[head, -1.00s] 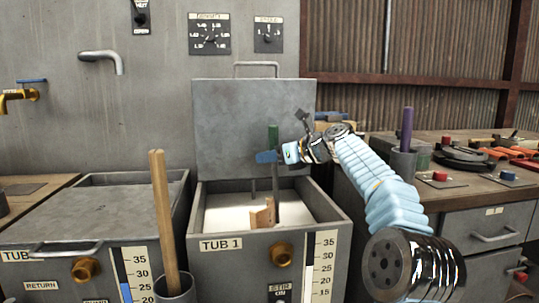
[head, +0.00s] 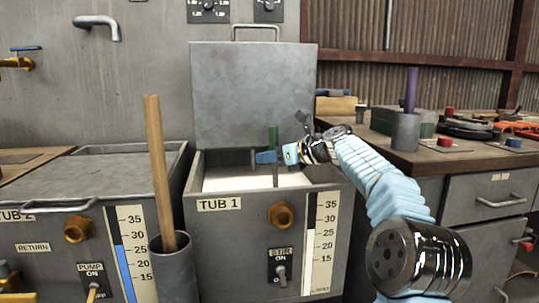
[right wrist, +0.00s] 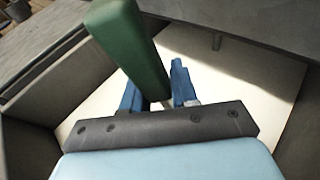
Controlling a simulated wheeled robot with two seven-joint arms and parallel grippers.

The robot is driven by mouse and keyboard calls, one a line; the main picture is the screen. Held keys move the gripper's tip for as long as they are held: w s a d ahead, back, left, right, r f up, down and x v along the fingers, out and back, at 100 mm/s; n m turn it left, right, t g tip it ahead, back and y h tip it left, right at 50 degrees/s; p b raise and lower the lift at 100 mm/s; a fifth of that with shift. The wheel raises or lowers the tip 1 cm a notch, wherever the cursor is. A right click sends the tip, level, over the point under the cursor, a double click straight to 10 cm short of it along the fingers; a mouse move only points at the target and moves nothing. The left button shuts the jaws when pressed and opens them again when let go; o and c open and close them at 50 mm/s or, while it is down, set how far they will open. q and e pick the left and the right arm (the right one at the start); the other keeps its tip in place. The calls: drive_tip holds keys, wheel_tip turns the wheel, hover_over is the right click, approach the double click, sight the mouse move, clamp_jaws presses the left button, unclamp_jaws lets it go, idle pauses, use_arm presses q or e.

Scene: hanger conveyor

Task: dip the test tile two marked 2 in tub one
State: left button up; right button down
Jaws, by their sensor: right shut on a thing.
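My right gripper (head: 269,157) is over tub one, shut on the green handle (head: 273,138) of a tile holder. In the right wrist view the green handle (right wrist: 130,45) stands between the blue fingers (right wrist: 158,90). The holder's grey shaft (head: 275,177) goes down into tub one (head: 232,232), labelled TUB 1. The tile and its mark do not show now; the shaft's low end is hidden behind the front wall or in the white liquid (head: 225,180). The tub's lid (head: 250,95) stands open at the back. My left gripper is not in view.
Tub 2 (head: 120,165), at the left, has its lid closed. A wooden rod (head: 160,170) stands in a grey holder (head: 172,270) before the tubs. A purple-handled piece (head: 411,90) stands in a grey cup (head: 405,131) on the right bench.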

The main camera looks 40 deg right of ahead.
use_arm(q)
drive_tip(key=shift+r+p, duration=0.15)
drive_tip(key=shift+p, duration=0.15)
use_arm(e)
drive_tip(key=shift+f, duration=0.15)
idle(1.1)
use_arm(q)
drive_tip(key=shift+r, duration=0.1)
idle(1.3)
